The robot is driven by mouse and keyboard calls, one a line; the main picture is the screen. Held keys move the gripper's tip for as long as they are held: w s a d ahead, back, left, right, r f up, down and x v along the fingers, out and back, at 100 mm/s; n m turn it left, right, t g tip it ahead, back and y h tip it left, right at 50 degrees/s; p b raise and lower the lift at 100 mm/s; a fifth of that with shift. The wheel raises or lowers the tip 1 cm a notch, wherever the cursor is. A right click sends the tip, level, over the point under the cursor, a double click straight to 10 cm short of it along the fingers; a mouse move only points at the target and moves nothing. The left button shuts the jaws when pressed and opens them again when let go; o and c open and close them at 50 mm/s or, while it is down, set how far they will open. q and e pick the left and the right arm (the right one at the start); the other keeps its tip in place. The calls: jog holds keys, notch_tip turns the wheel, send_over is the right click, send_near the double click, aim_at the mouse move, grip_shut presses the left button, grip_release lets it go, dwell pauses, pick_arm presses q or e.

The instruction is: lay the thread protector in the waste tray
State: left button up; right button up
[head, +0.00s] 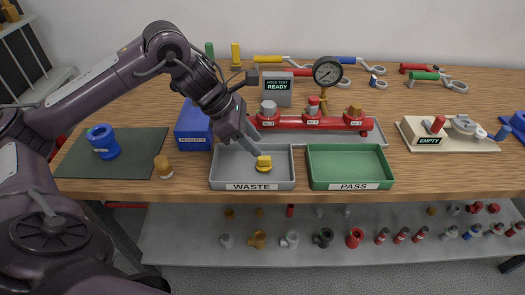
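A small yellow piece, which looks like the thread protector (264,166), is inside the grey waste tray (216,182), right of its middle. The tray's front label reads WASTE. My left gripper (256,151) reaches down into the tray from the upper left, with its fingertips at the top left of the yellow piece. The fingers overlap in this view, so I cannot tell whether they grip the piece or only touch it. Whether the piece rests on the tray floor is also unclear. My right gripper is not in view.
A green PASS tray (350,184) stands right beside the waste tray. Behind are a red manifold (335,124) with valves and a pressure gauge (327,72). A blue box (194,128) and a small brass fitting (163,167) are to the left. An EMPTY-labelled fixture (410,126) is at right.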

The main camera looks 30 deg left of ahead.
pick_arm(q)
jog(key=v, duration=0.6)
jog(key=shift+r, duration=0.15)
jog(key=shift+s, duration=0.1)
